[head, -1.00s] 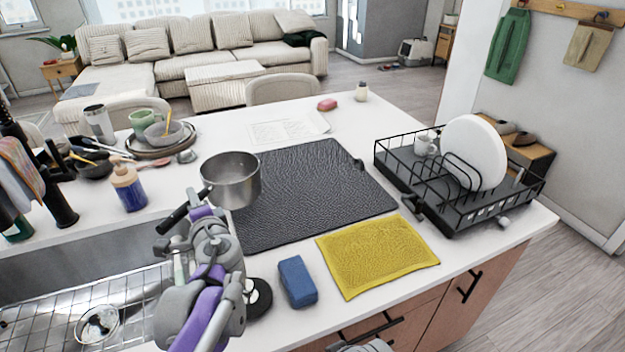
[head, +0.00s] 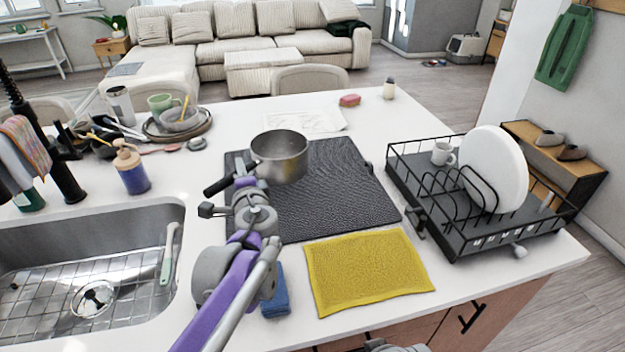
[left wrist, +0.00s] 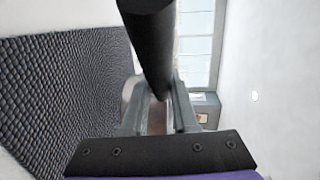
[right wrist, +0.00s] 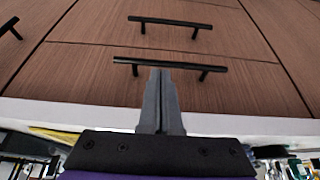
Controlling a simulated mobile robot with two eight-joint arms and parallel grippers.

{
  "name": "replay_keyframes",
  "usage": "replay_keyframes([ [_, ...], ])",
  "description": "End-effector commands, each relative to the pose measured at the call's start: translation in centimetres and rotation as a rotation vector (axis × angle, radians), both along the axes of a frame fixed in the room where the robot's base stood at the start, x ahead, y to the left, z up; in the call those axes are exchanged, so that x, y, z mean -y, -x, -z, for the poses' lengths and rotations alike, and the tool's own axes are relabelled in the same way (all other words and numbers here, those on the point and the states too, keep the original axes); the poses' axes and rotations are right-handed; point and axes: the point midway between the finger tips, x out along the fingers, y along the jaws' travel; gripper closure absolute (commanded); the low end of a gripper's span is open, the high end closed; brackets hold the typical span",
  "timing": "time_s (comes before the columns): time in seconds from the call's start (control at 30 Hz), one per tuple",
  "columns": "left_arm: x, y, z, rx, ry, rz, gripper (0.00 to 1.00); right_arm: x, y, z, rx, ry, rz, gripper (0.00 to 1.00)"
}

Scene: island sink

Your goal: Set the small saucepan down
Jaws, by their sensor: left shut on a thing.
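The small saucepan (head: 280,162) is grey metal with a black handle (head: 217,187). In the head view it is upright over the left part of the dark drying mat (head: 335,205). I cannot tell whether its base touches the mat. My left gripper (head: 243,184) is shut on the handle, left of the pan body. In the left wrist view the black handle (left wrist: 150,45) runs between the fingers (left wrist: 158,112), with the textured mat (left wrist: 70,90) at left. My right gripper (right wrist: 160,100) is shut and empty, in front of the wooden drawer fronts.
A yellow cloth (head: 368,270) lies in front of the mat, a blue sponge (head: 275,295) beside my left arm. A black dish rack (head: 480,225) with a white plate (head: 493,170) stands right. The sink (head: 90,265) and a soap bottle (head: 131,168) are left.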

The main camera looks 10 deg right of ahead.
Motion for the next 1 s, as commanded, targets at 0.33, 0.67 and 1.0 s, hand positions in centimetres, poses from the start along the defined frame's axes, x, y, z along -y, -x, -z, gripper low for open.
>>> replay_keyframes([
  [0.33,-0.3,-0.2,3.0,0.0,0.0,-0.002,1.0,0.0,0.1,0.5,-0.002,0.0,0.0,1.0],
  [0.67,-0.2,-0.2,6.6,0.001,0.0,-0.001,1.0,0.0,0.1,0.9,-0.003,0.0,0.0,1.0],
  [1.0,-0.2,-0.1,10.0,0.001,0.0,-0.001,1.0,0.0,0.2,1.4,-0.005,0.0,0.0,1.0],
])
